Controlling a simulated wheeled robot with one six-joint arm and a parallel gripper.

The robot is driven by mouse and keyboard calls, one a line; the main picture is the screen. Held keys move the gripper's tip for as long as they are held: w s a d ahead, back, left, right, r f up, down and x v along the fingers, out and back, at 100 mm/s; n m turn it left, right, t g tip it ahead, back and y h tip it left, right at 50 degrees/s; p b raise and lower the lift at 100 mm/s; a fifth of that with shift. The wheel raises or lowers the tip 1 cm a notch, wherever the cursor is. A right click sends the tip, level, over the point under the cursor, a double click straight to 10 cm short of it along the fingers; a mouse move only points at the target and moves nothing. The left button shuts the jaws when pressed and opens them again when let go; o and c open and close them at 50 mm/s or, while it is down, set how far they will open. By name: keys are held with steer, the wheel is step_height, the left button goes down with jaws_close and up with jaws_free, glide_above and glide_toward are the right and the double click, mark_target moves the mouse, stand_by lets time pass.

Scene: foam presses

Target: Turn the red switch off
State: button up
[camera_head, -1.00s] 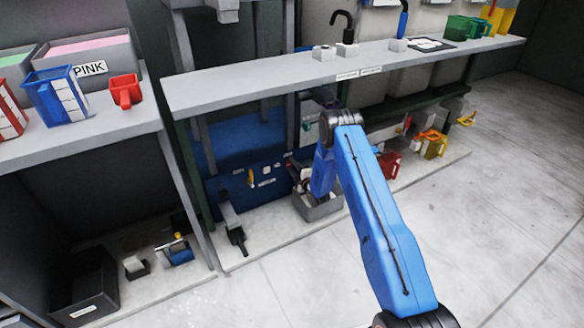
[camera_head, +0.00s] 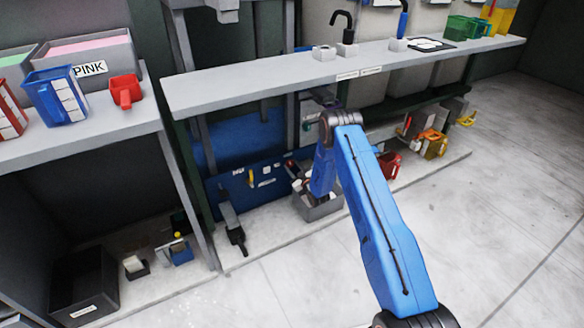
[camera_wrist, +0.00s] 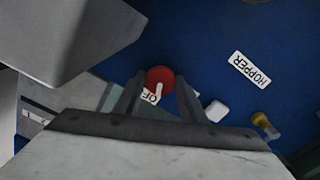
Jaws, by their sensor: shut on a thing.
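In the wrist view the red switch (camera_wrist: 160,74) is a round red knob with a small pale mark at its lower edge. It sits on a blue panel (camera_wrist: 210,50). The two dark fingers of my gripper (camera_wrist: 160,88) stand on either side of the knob and are shut on it. A white label partly reading "OF" (camera_wrist: 150,96) shows below the knob, partly hidden by the gripper. In the head view the blue panel (camera_head: 225,188) is under the bench, and my arm hides the switch there.
A grey block (camera_wrist: 75,35) fills the wrist view's upper left. The grey bench top (camera_head: 230,91) runs above. A grey bin (camera_head: 318,211) stands below my wrist.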

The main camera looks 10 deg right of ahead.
steer(key=m, duration=0.4)
steer(key=shift+f+m, duration=0.1)
steer(key=shift+m, duration=0.2)
stand_by(0.4)
steer(key=o, duration=1)
steer(key=shift+s, duration=0.1)
steer(key=v, duration=1.7)
steer(key=shift+s, duration=0.15)
